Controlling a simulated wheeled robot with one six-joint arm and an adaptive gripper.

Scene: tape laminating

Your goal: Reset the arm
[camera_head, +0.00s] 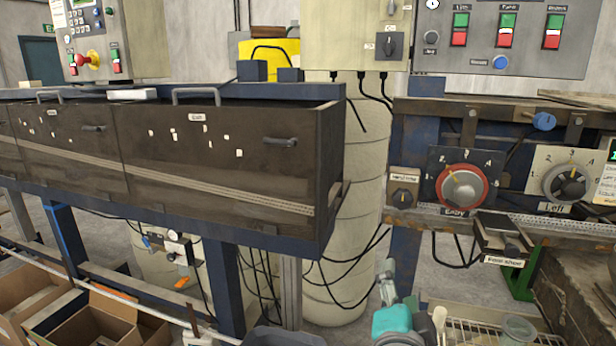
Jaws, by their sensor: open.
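Part of my arm, grey with a teal cap, shows at the bottom edge, right of centre. It is low in front of the machines and apart from the control panels. No gripper fingers can be made out in this view, and nothing held is visible.
A long dark machine housing (235,170) with handled covers fills the left. A panel with a red-ringed dial (463,188) and a grey dial (566,182) is at right. Open cardboard boxes (95,325) stand lower left. A pale round column (345,220) and hanging cables are behind.

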